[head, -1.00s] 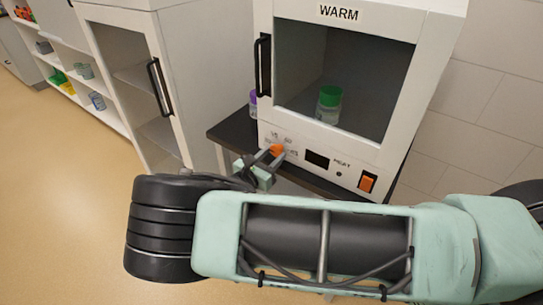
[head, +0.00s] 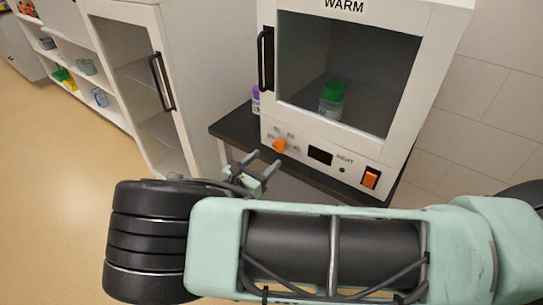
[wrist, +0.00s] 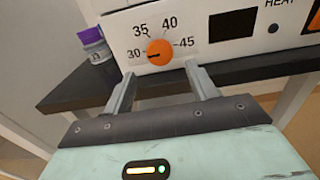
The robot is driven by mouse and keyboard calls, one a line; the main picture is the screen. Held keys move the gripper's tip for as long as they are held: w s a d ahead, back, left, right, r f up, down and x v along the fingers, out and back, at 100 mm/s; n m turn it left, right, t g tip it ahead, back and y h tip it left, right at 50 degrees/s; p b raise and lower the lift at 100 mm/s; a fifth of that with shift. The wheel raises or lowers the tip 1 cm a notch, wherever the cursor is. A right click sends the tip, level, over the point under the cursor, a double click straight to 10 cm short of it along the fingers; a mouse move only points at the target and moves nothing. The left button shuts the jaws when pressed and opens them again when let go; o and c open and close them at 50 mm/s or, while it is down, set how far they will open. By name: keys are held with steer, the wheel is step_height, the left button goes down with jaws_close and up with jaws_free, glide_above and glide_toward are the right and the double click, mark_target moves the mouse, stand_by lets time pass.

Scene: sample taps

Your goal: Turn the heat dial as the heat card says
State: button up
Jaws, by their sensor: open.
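The orange heat dial (head: 279,146) sits on the lower front panel of the white WARM cabinet (head: 440,60). In the wrist view the dial (wrist: 159,52) has 30, 35, 40 and 45 printed around it. A small dark line on its face seems to point left, toward 30. My gripper (head: 264,162) is open and empty, just in front of and below the dial. In the wrist view its fingers (wrist: 160,74) are spread to either side below the dial, apart from it. I cannot make out a heat card in these frames.
A green-capped jar (head: 332,98) stands inside the cabinet behind its window. A purple-capped bottle (wrist: 93,45) stands on the dark table (wrist: 75,88) left of the cabinet. An orange switch (head: 371,178) and black display (head: 320,155) are right of the dial. Open floor lies left.

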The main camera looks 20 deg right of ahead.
steer(key=b+v, duration=0.2)
steer(key=v, duration=1)
